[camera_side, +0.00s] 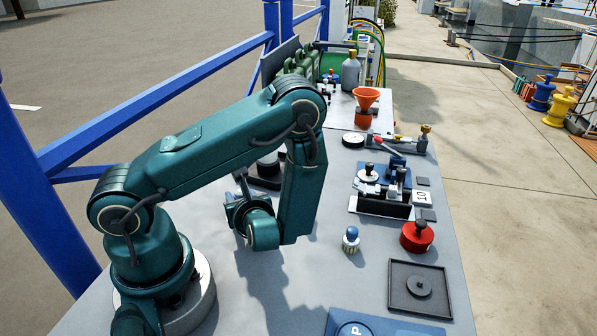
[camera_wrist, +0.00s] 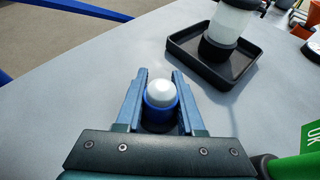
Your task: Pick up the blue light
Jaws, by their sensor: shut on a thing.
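The blue light (camera_wrist: 161,97) has a blue body and a white dome top. In the wrist view it stands between the two blue fingers of my gripper (camera_wrist: 160,90), which are shut on it. It looks upright on or just above the grey table; I cannot tell whether it touches. In the side view my gripper (camera_side: 238,205) is low over the left part of the table, and the arm hides the held light there.
A lantern (camera_wrist: 229,25) stands in a black tray (camera_wrist: 215,72) just beyond my gripper. A green OK sign (camera_wrist: 311,140) is at the right. In the side view, a red round piece (camera_side: 417,238) and a dark square tray (camera_side: 400,298) stand further right. The table between is mostly clear.

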